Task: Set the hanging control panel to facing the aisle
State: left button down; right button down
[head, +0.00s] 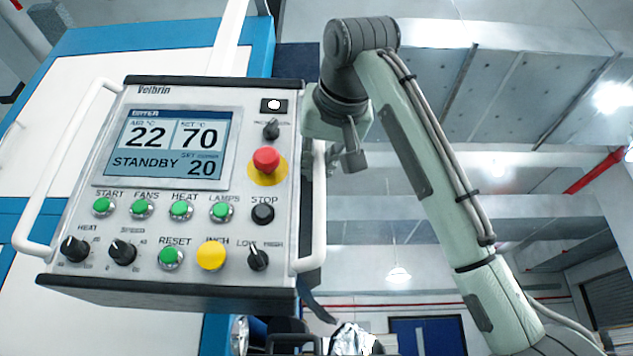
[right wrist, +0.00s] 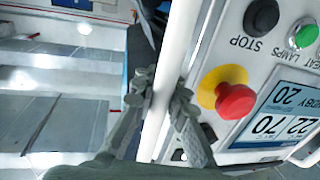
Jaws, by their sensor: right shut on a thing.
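The hanging control panel (head: 180,180) fills the left of the head view, its face with screen and buttons turned towards me and slightly tilted. A white handle bar (head: 50,170) runs down its left side and another (head: 312,215) down its right side. My right gripper (head: 338,165) is at the upper part of the right handle. In the right wrist view my right gripper (right wrist: 165,100) has its fingers on either side of the white handle (right wrist: 182,50), shut on it. The red stop button (right wrist: 235,103) is close beside the fingers. My left gripper is not in view.
A large blue and white machine cabinet (head: 40,110) stands behind the panel at the left. Open hall space with ceiling lamps (head: 398,273) and a blue door (head: 428,336) lies at the right. A shiny, crumpled-looking item (head: 350,340) shows below the panel.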

jog(key=shift+s+r, duration=0.25)
jog(key=shift+s, duration=0.05)
jog(key=shift+d, duration=0.1)
jog(key=c, duration=1.9)
grip_release()
jog(key=o, duration=0.3)
jog(key=shift+s+d+r, duration=0.15)
jog(key=shift+s+d, duration=0.15)
jog(key=shift+s, duration=0.05)
jog(key=shift+w+a, duration=0.15)
